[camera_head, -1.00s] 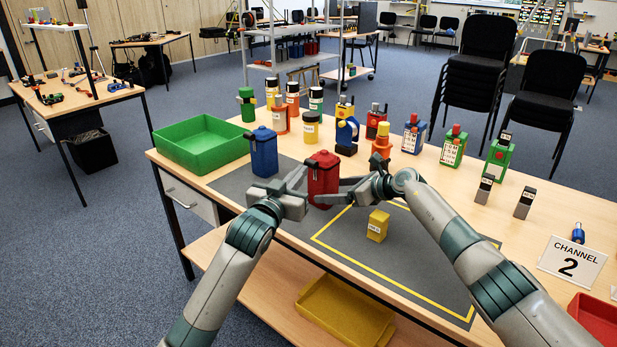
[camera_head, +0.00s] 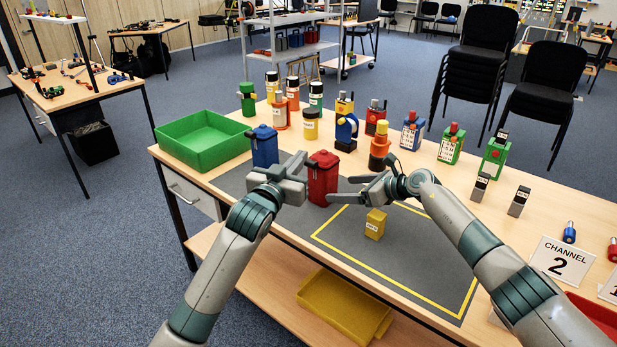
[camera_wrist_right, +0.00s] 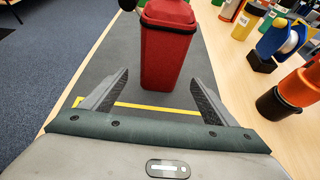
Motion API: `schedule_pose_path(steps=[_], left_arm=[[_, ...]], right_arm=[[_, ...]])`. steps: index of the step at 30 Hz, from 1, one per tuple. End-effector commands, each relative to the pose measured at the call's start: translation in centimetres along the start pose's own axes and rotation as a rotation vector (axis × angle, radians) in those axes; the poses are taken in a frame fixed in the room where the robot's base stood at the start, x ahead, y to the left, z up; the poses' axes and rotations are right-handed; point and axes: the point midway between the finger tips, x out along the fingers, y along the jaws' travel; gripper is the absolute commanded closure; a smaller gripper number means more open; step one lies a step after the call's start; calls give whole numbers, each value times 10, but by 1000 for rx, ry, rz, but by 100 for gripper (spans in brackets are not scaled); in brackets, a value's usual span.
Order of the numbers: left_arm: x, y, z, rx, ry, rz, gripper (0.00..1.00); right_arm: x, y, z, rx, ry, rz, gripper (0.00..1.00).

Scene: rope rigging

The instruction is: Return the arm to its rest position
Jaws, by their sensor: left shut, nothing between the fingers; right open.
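My left gripper (camera_head: 303,161) is shut and empty. It is just left of the red bin (camera_head: 322,180) and in front of the blue bin (camera_head: 264,148), partly covering both; whether it touches either I cannot tell. My right gripper (camera_head: 343,189) is open and empty, just right of the red bin, its fingers pointing left. In the right wrist view, the red bin (camera_wrist_right: 168,55) stands upright beyond and between the open fingers (camera_wrist_right: 160,90), apart from them. A small yellow block (camera_head: 375,224) stands on the grey mat (camera_head: 402,255) below my right gripper.
A green tray (camera_head: 203,140) is at the table's left end. Several coloured canisters and padlock-like devices stand along the back. A "Channel 2" sign (camera_head: 562,262) stands at right. A yellow tray (camera_head: 345,305) lies on the lower shelf. The mat's front middle is clear.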

Motion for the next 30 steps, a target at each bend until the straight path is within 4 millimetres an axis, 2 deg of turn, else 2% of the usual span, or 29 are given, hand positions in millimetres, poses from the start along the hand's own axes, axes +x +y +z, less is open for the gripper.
schedule_pose_path(steps=[17, 22, 30], left_arm=[[0, 0, -7, 0, 0, 0, 100], [0, 0, -23, 0, 0, 0, 100], [0, 0, -62, 0, 0, 0, 100]], right_arm=[[-7, 0, 3, 0, 0, -1, 19], [-13, 0, 17, 0, 0, -1, 19], [-30, 0, 52, 1, 0, 0, 19]])
